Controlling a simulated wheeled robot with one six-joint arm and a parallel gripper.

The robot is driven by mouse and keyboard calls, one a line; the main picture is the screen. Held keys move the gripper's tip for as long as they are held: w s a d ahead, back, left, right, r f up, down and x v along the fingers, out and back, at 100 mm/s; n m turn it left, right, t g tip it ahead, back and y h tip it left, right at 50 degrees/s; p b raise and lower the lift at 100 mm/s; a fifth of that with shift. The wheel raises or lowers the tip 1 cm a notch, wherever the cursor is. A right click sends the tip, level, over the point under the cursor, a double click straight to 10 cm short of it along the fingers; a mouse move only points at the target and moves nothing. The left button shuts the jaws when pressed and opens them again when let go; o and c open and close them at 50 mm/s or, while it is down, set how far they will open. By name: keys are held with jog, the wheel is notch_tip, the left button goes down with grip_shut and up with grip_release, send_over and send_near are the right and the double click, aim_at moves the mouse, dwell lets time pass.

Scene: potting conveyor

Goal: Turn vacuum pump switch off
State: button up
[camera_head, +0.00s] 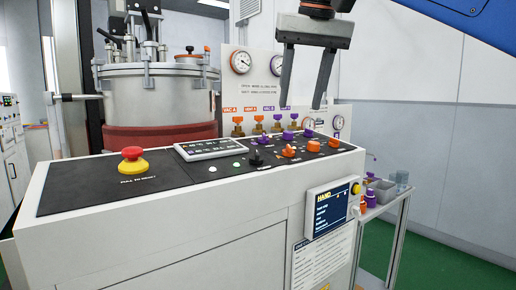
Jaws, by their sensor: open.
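A control console with a black top panel (105,182) fills the front. It carries a black knob switch (256,158), several orange knobs, one of them on the front row (289,151), and several purple ones, one at the back (288,135). The panel labels are too small to read, so I cannot tell which is the vacuum pump switch. My gripper (302,103) is open and empty, pointing down above the right back part of the panel. Its fingertips appear apart from the knobs.
A red emergency button (132,154) on a yellow base and a tilted display (208,149) stand on the panel. Behind are a steel vessel (155,95) and a white gauge board (260,80). A screen (332,208) hangs on the console's right side, near a cart (385,212).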

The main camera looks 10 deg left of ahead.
send_near(257, 153)
jog(key=x, duration=0.8)
jog(key=shift+w+f, duration=0.2)
dwell(0.4)
jog(key=c, duration=1.1)
jog(key=shift+o, duration=0.2)
